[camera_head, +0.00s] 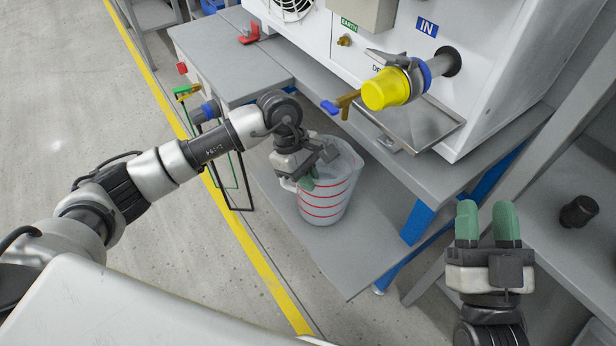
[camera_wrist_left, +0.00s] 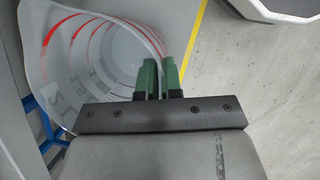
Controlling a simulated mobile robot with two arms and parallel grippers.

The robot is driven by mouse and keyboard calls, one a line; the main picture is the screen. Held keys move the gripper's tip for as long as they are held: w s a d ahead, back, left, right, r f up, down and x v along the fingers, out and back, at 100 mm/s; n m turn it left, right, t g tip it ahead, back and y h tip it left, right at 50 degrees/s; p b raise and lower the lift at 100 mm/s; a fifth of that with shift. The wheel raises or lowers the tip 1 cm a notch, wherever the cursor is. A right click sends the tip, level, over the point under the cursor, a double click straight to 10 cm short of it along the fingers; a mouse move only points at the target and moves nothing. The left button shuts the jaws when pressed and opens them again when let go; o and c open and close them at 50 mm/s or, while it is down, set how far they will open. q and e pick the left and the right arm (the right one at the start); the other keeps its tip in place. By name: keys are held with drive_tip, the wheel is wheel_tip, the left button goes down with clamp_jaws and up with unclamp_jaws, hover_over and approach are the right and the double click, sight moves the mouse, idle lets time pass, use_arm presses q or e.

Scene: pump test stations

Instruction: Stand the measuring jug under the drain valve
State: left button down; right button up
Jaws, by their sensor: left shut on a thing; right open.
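The measuring jug (camera_head: 325,196) is translucent with red ring marks. It is upright at or just above the grey lower shelf (camera_head: 345,262); I cannot tell whether it touches. My left gripper (camera_head: 307,182) is shut on its left side, at the handle or wall. In the left wrist view, the jug's open mouth (camera_wrist_left: 125,45) lies beyond the green fingers (camera_wrist_left: 160,78), and it looks empty. A brass drain valve with a blue lever (camera_head: 345,103) sticks out from the white machine, above and slightly right of the jug. My right gripper (camera_head: 487,222) is open and empty at the lower right.
A yellow cap (camera_head: 386,90) covers the pipe by the IN label (camera_head: 427,26). A metal drip tray (camera_head: 420,122) juts out below it. The upper bench edge overhangs the shelf. Blue legs (camera_head: 418,222) stand right of the jug. A black part (camera_head: 578,211) lies on the right bench.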

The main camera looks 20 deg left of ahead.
use_arm(q)
drive_tip(key=shift+f, duration=0.15)
use_arm(e)
drive_tip(key=shift+s+r+t, duration=0.1)
drive_tip(key=shift+r+t, duration=0.15)
drive_tip(key=shift+t, duration=0.05)
use_arm(q)
drive_tip(key=c, duration=1.2)
unclamp_jaws()
use_arm(e)
drive_tip(key=shift+r, duration=0.1)
use_arm(q)
drive_tip(key=p+v, duration=0.2)
drive_tip(key=v, duration=0.8)
drive_tip(key=shift+a+r, duration=0.15)
drive_tip(key=shift+r, duration=0.25)
use_arm(e)
wheel_tip(320, 180, down, 7)
drive_tip(key=w+d+g+h, duration=0.1)
drive_tip(key=g+h, duration=0.1)
drive_tip(key=g, duration=0.4)
